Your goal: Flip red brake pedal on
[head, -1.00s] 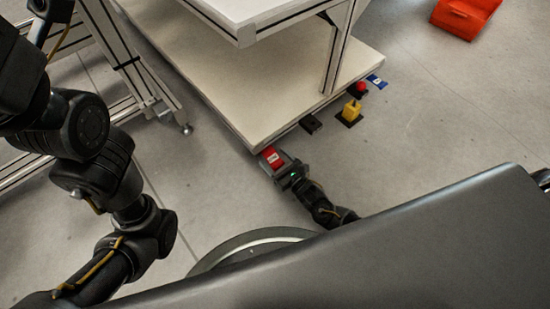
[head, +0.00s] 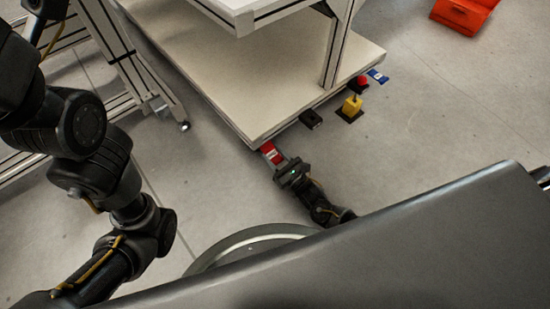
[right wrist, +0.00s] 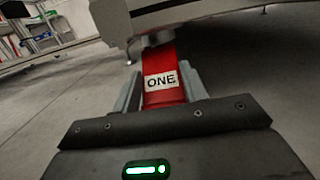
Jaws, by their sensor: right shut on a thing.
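The red brake pedal (head: 270,150) is at the front corner of the low shelf, near the floor, in the head view.
A white low shelf (head: 225,75) stands behind the pedal. Along its edge are a black pedal (head: 311,119), a yellow switch (head: 351,106), a red button (head: 362,81) and a blue piece (head: 378,76). A red-orange bin (head: 462,14) lies at top right. Floor right is clear.

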